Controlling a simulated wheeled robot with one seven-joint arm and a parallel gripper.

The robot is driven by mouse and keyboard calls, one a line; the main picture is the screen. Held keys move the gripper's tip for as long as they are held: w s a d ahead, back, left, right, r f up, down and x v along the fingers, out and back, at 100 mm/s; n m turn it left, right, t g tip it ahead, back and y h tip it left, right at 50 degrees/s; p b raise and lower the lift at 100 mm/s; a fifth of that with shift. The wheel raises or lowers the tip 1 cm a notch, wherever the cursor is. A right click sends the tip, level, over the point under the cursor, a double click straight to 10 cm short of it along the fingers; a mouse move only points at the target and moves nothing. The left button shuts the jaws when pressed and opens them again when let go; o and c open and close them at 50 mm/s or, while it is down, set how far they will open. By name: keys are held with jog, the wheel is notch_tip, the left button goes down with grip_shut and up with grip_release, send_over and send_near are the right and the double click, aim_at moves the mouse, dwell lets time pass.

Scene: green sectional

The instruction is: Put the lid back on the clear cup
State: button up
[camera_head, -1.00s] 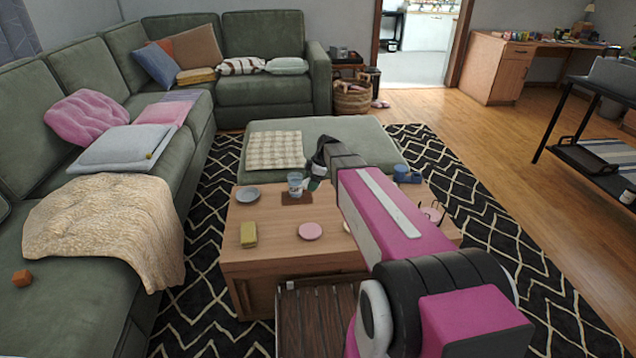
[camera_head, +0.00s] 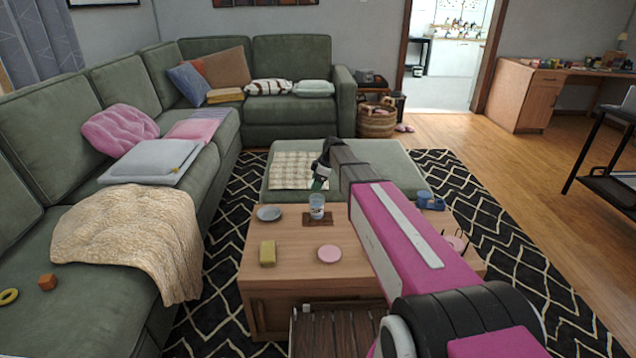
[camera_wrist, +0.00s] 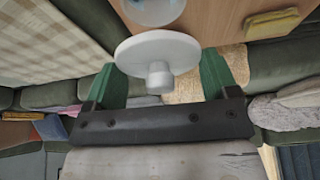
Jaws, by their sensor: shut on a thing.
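The clear cup (camera_head: 317,204) stands upright on a brown mat (camera_head: 312,219) on the wooden coffee table (camera_head: 300,278). My gripper (camera_head: 320,182) is just above and behind the cup in the head view. In the wrist view, the white round lid (camera_wrist: 150,50) with its short knob (camera_wrist: 160,76) sits between the green fingers of my gripper (camera_wrist: 163,82). The gripper is shut on the lid, which is apart from the table. The exact finger contact is hard to tell. The lid is not distinguishable in the head view.
A grey plate (camera_head: 269,213), a yellow sponge-like block (camera_head: 267,253) and a pink disc (camera_head: 329,254) lie on the table. A blue object (camera_head: 428,201) is at its far right. The green ottoman (camera_head: 390,165) stands behind, the sofa (camera_head: 50,215) at left.

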jog(key=shift+f, duration=2.65)
jog(key=shift+f, duration=0.15)
jog(key=o, duration=0.8)
jog(key=shift+r, duration=3.5)
grip_shut()
